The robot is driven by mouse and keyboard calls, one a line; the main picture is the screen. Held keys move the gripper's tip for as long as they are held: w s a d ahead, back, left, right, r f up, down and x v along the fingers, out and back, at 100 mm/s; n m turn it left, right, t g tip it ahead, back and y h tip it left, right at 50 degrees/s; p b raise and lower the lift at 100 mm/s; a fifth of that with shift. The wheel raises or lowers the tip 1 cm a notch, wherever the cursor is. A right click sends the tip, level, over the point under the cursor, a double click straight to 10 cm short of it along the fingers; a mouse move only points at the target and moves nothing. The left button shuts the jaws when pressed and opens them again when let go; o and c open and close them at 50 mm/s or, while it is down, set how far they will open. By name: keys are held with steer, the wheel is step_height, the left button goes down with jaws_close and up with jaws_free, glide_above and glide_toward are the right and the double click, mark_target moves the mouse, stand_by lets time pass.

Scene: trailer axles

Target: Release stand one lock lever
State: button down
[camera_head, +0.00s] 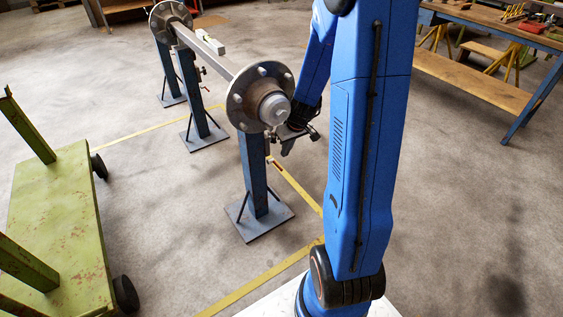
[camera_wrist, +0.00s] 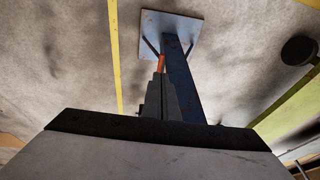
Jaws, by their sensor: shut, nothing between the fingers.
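The nearest blue stand (camera_head: 257,178) stands upright on a square base plate under the hub end of the axle. A small red-orange lever (camera_head: 275,163) shows beside its post, just below my gripper (camera_head: 286,150). In the wrist view my gripper (camera_wrist: 160,80) is shut and empty, pointing down along the stand's post (camera_wrist: 182,85). The red-orange lever (camera_wrist: 162,62) shows just past the fingertips; I cannot tell whether they touch it. The lever's pivot is hidden. No label shows which stand is number one.
The axle (camera_head: 212,52) with its round flanges runs to further blue stands (camera_head: 195,95). A green cart (camera_head: 60,235) stands at the left. A blue-framed workbench (camera_head: 490,60) is at the right back. Yellow floor lines pass the stand; the floor at right is clear.

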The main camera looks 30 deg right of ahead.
mark_target(277, 165)
steer(key=shift+x, duration=3.95)
